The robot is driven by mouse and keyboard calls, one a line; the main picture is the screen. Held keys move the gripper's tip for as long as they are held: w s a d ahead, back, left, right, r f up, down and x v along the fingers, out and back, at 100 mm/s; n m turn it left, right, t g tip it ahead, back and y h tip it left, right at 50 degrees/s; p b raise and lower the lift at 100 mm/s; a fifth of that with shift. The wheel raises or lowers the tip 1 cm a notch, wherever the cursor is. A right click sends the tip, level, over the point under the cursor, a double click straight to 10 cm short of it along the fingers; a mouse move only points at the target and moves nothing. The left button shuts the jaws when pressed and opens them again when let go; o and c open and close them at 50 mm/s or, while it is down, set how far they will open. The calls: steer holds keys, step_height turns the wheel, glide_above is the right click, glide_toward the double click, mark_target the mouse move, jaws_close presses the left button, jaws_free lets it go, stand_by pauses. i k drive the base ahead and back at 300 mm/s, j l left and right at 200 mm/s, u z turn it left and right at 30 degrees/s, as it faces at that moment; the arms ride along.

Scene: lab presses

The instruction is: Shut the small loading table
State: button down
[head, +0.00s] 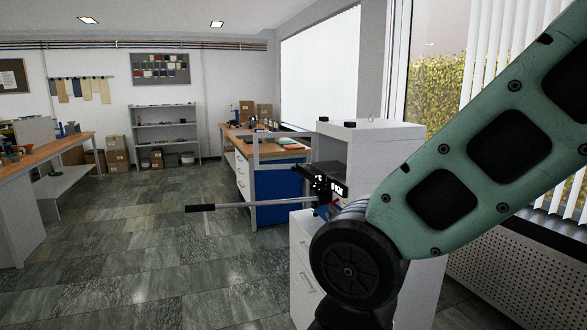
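A white press-like unit (383,132) stands right of the middle, on a white drawer cabinet (302,262). It has an open front bay. A long bar (255,205) with a black end grip (200,208) sticks out to the left from near the bay. I cannot make out the small loading table; my green arm covers the unit's lower right part. A small black part with white marks, probably my gripper (320,182), shows in front of the bay. Its fingers are too small to tell open from shut, and I cannot tell whether it touches anything.
A blue workbench with a wooden top (282,180) stands behind, to the left of the unit. Another wooden-topped bench (45,150) is at the far left. Shelves (165,130) and boxes line the back wall. The tiled floor (150,240) between the benches is clear.

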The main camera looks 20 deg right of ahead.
mark_target(309, 171)
steer(key=i+u, duration=0.15)
steer(key=i, duration=0.4)
steer(key=i+l+u, duration=0.2)
steer(key=i, duration=0.3)
steer(key=i+l+u, duration=0.15)
steer(key=i, duration=0.4)
